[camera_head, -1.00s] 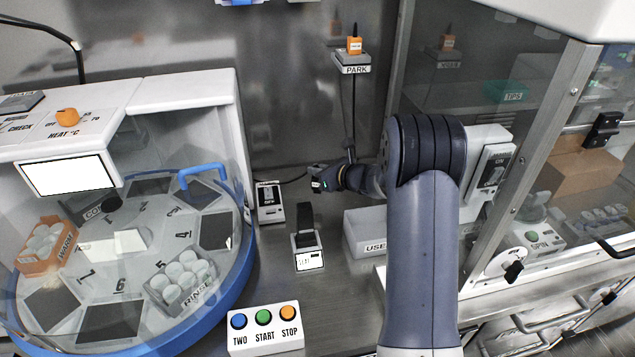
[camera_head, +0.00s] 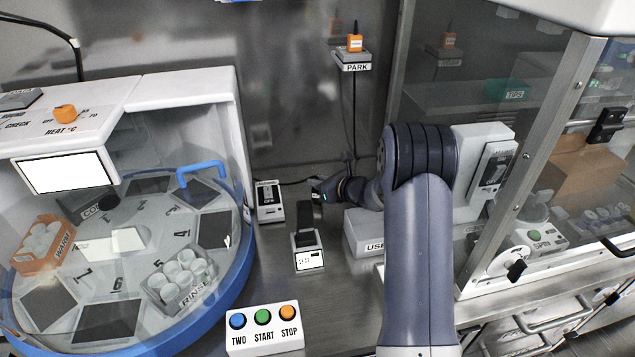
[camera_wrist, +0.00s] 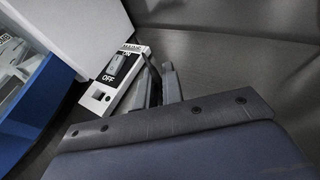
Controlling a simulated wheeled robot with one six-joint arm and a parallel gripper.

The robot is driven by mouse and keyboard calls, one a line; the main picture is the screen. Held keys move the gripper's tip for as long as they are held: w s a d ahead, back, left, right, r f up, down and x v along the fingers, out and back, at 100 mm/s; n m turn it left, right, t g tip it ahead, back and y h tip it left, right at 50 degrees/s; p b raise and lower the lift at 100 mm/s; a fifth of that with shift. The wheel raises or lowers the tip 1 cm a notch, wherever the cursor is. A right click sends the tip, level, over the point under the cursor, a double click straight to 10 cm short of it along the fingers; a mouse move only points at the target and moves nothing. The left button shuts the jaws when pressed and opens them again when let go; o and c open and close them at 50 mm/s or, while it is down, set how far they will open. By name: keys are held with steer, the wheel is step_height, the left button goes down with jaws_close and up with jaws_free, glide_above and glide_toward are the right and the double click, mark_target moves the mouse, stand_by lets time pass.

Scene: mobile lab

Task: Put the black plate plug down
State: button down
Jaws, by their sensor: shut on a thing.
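My gripper (camera_head: 318,190) is in the middle of the head view, low over the steel bench, just behind a small white stand with a black upright part. In the wrist view its two grey fingers (camera_wrist: 160,85) are close together with a narrow dark gap between them. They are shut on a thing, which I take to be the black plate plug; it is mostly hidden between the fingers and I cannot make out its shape. I cannot tell whether it touches the bench.
A white switch box (camera_head: 270,202) marked OFF stands left of my gripper, also close in the wrist view (camera_wrist: 115,80). The black-topped stand (camera_head: 308,255) is in front. A USED bin (camera_head: 365,238) is right. An orange plug (camera_head: 354,43) sits on the PARK shelf (camera_head: 352,62).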

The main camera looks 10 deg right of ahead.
steer(key=shift+f, duration=0.1)
steer(key=c, duration=1.5)
jaws_free()
steer(key=shift+c, duration=0.2)
steer(key=shift+r+p, duration=0.65)
steer(key=shift+p, duration=0.15)
steer(key=shift+s+d+r, duration=0.1)
steer(key=shift+r, duration=0.15)
steer(key=b+v, duration=0.1)
steer(key=v, duration=1)
steer(key=shift+s+d, duration=0.15)
steer(key=shift+s, duration=0.15)
steer(key=shift+f, duration=0.1)
